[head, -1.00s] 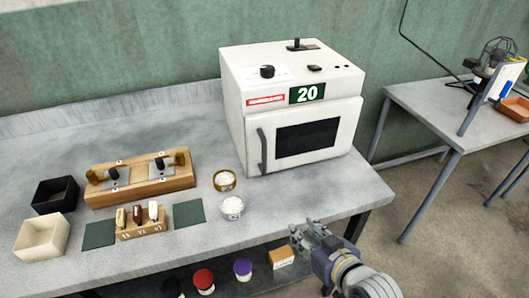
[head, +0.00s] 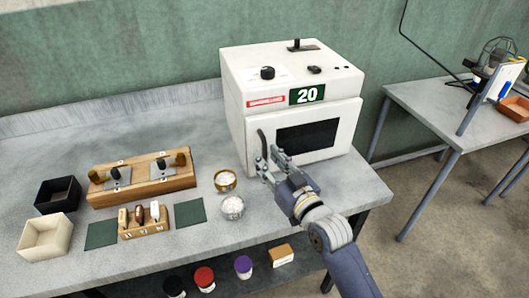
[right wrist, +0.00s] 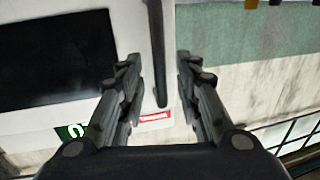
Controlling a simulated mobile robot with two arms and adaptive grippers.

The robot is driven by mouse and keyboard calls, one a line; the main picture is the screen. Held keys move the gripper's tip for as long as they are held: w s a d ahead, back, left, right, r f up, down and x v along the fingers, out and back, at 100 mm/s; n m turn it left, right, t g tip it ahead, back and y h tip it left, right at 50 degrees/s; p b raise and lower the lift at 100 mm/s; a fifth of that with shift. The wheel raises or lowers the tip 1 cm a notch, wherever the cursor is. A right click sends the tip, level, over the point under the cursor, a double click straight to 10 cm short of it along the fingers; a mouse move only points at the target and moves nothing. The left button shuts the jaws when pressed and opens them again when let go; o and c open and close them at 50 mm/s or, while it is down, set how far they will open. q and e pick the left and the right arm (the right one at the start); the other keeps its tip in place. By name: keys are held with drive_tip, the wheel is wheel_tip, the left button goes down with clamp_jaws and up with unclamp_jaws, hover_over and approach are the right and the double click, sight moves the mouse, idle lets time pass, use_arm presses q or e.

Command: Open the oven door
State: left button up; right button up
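The white oven (head: 245,115) stands on the bench, with its door (head: 345,125) shut and a dark window (head: 308,136) in it. The dark vertical handle (head: 263,140) is on the door's left side; its lower part is partly hidden by my right gripper (head: 271,160). That gripper is open at the handle. In the right wrist view the handle (right wrist: 157,55) appears between the two spread fingers (right wrist: 157,62), clear of both; I cannot tell how deep it sits between them. My left gripper is not in view.
Two small bowls, one brown-rimmed (head: 225,181) and one clear (head: 232,207), stand just left of my right gripper. A wooden stand (head: 140,198), smaller rack (head: 145,232) and two boxes are farther left. Several lidded jars sit on the lower shelf.

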drive_tip(key=shift+x, duration=1.25)
clamp_jaws()
drive_tip(key=shift+s, duration=0.15)
